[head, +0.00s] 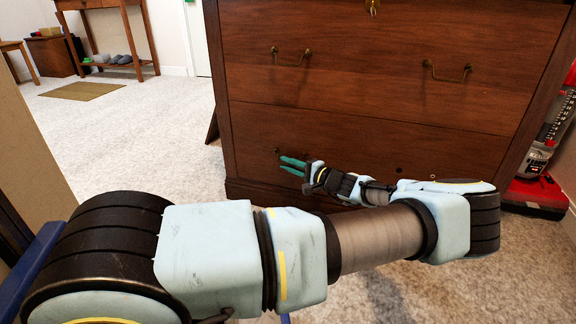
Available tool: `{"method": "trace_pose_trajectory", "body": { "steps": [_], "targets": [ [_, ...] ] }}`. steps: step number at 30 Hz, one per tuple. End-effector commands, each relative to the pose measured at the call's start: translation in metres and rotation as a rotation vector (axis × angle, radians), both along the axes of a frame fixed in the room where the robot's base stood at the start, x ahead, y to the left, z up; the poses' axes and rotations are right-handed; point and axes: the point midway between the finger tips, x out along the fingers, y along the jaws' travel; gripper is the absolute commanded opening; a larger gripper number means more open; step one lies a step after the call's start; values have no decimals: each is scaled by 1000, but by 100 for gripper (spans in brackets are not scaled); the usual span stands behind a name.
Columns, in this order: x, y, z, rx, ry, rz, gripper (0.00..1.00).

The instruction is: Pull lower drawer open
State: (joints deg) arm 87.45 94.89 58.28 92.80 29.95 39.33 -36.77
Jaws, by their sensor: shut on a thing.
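The lower drawer (350,140) is the bottom wooden front of the brown chest, and it looks flush with the frame. Its left brass handle (276,152) shows only at its left end; the rest is hidden behind my gripper. My gripper (291,165), with teal fingers, is at that handle, low on the left part of the drawer front, and is shut on it.
The upper drawer (390,60) is closed, with two brass handles. A red and grey appliance (537,165) stands right of the chest. A side table (110,45) with shoes on its low shelf and a mat (83,91) are at back left. Carpet (150,130) left of the chest is clear.

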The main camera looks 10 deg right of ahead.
Motion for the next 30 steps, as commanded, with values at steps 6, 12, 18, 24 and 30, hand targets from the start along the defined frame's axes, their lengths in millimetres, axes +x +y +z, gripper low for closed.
{"method": "trace_pose_trajectory", "body": {
  "steps": [6,12,18,24,30],
  "targets": [
    [-1,3,-6,-1,8,4,0],
    [-1,3,-7,-2,9,4,0],
    [-2,4,-7,-2,10,5,0],
    [-2,4,-7,-2,10,5,0],
    [-5,6,-6,0,10,6,0]
  ]
}}
